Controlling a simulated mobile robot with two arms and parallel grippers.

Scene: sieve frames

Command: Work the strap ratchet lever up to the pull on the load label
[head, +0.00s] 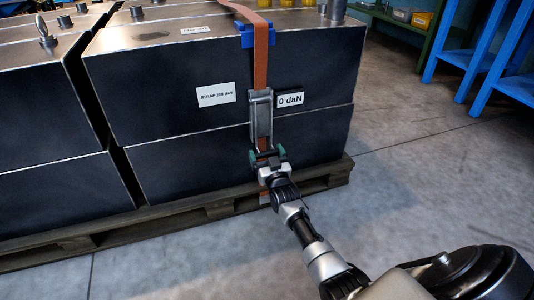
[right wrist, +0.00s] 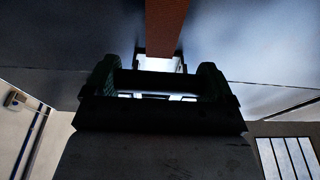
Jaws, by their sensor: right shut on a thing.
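The grey metal strap ratchet (head: 261,115) sits on an orange strap (head: 261,55) against the front of the dark stacked boxes. My right gripper (head: 267,156), with green fingertips, is at the lower end of the ratchet and is shut on its lever. In the right wrist view, a dark crossbar of the lever (right wrist: 158,78) lies between the green fingers, with the strap (right wrist: 165,28) above. The load label (head: 215,95) reads "STRAP" and a daN value, probably 350. A display (head: 290,100) right of the ratchet reads "0 daN". My left gripper is out of view.
The boxes (head: 170,70) stand on a wooden pallet (head: 110,232). A blue corner guard (head: 247,36) sits under the strap at the top edge. Blue racks (head: 480,55) stand at the back right. The floor to the right of the pallet is clear.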

